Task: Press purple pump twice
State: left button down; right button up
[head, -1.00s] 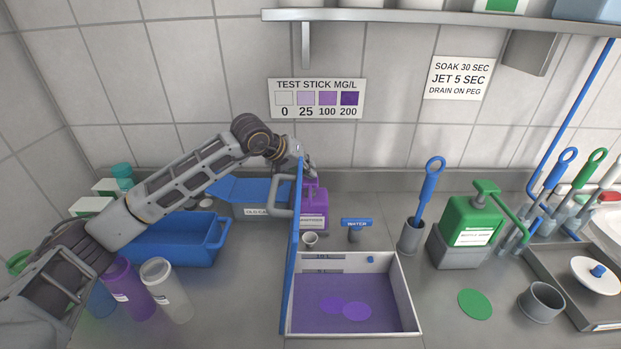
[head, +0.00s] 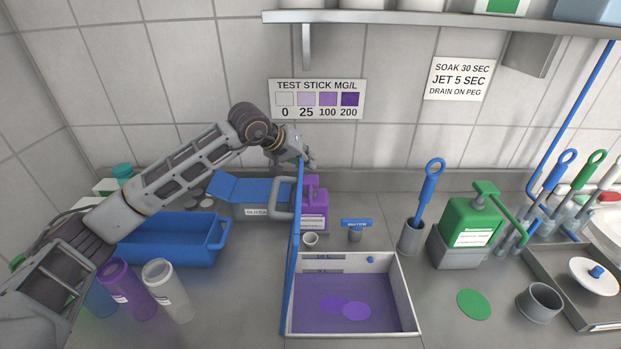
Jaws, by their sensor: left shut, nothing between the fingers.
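The purple pump bottle (head: 314,211) stands at the back of the counter, behind the white-walled basin. A blue upright panel hides its left part, and its purple top shows just right of the panel's upper end. My left gripper (head: 310,163) is shut and empty, a little above the pump top and partly behind the panel edge. The gap between fingers and pump is small; exact contact is hard to tell. My right gripper is not in view.
The basin (head: 408,290) holds purple liquid with two lighter purple discs. The blue panel (head: 294,260) stands along its left side. A blue bin (head: 165,240), a lidded box (head: 250,190) and bottles crowd the left. A green pump bottle (head: 470,222) stands right.

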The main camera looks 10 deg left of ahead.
pick_arm(q)
jog(key=shift+r+p, duration=0.45)
jog(key=shift+r, duration=1.1)
notch_tip(320, 180, up, 9)
jog(key=p, duration=0.9)
jog(key=shift+r+p, duration=0.55)
jog(key=shift+f, duration=0.1)
